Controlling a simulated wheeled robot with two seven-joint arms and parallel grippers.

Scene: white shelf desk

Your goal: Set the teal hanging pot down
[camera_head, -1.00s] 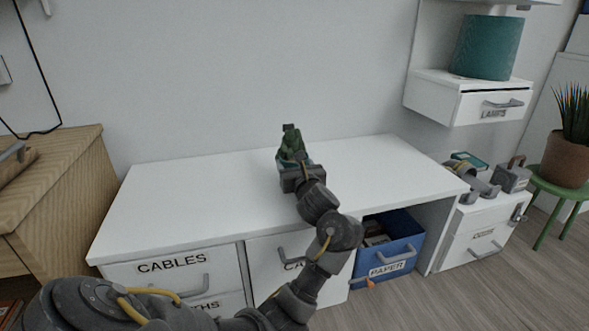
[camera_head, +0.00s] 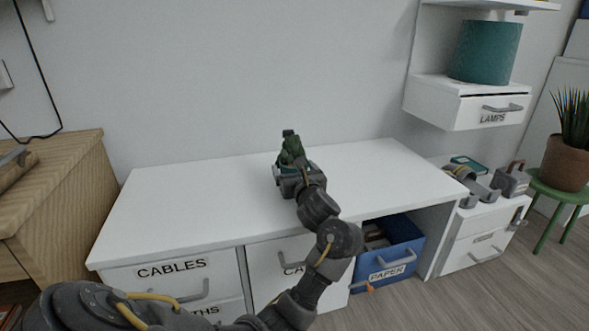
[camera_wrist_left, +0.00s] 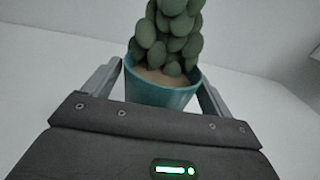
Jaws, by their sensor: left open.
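The teal hanging pot (camera_wrist_left: 160,93) holds a green, round-leaved plant and stands upright on the white desk top (camera_head: 180,205). In the head view its plant (camera_head: 291,147) shows above my left gripper (camera_head: 290,172), which hides most of the pot. In the left wrist view my left gripper (camera_wrist_left: 160,85) is open, with one finger on each side of the pot. Whether the fingers touch the pot I cannot tell. My right gripper is not in view.
The desk top is clear to both sides of the pot, with a wall behind. A blue PAPER bin (camera_head: 390,262) sits below. A shelf with a LAMPS drawer (camera_head: 490,108) and a teal lampshade (camera_head: 485,52) stands at right.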

